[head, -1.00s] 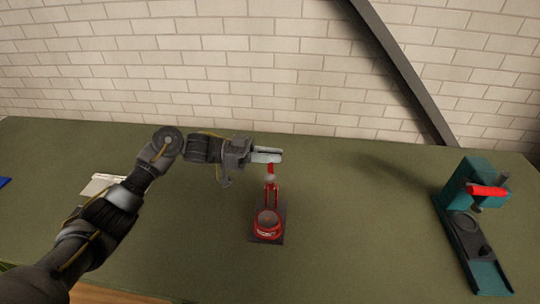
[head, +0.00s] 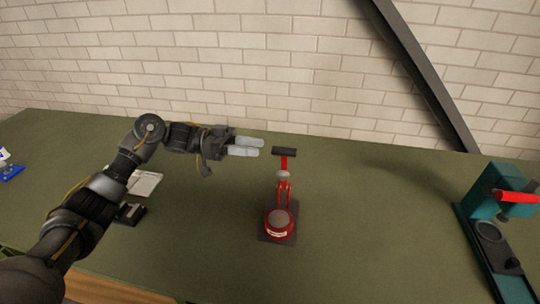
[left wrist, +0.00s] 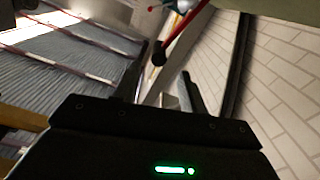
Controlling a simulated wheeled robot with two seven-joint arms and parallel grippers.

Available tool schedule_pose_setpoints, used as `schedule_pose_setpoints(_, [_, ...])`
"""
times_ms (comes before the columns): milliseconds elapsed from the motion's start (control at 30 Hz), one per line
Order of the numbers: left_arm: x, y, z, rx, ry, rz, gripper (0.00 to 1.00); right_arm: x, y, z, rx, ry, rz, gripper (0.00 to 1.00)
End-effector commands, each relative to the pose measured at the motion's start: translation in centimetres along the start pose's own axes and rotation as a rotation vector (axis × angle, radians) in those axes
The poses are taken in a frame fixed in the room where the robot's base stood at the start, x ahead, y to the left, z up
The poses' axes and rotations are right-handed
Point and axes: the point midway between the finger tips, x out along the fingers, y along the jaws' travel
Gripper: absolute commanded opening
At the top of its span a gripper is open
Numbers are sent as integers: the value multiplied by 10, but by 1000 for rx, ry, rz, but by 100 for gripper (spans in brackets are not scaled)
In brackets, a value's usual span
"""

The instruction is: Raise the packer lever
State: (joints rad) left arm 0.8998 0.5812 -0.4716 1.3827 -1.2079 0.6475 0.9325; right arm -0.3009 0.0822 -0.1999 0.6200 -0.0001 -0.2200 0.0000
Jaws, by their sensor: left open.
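The red packer (head: 280,222) stands on a dark base plate in the middle of the table. My left gripper (head: 252,147) is open and empty just left of the handle, with a small gap between fingertips and handle. In the left wrist view, the red lever (left wrist: 184,32) and its black handle end (left wrist: 158,52) show beyond the two fingers (left wrist: 162,88). My right gripper is not in view.
A teal machine with a red handle (head: 516,197) stands at the right. A white item (head: 143,183) and a dark block (head: 130,214) lie near my left arm. A blue item (head: 11,171) is at the far left. The table between packer and teal machine is clear.

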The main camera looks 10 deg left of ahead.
Motion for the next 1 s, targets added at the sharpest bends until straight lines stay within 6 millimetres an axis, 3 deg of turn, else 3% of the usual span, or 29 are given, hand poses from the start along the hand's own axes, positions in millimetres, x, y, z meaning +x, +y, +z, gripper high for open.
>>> schedule_pose_setpoints(200, [-20, -1, 1, 0, -1, 0, 42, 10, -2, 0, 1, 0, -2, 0])
schedule_pose_setpoints(700, [-22, 0, -2, -1, -1, 0, 42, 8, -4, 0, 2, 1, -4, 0])
schedule_pose_setpoints(1000, [-22, 12, -51, 0, -1, 1, 42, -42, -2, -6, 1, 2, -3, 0])
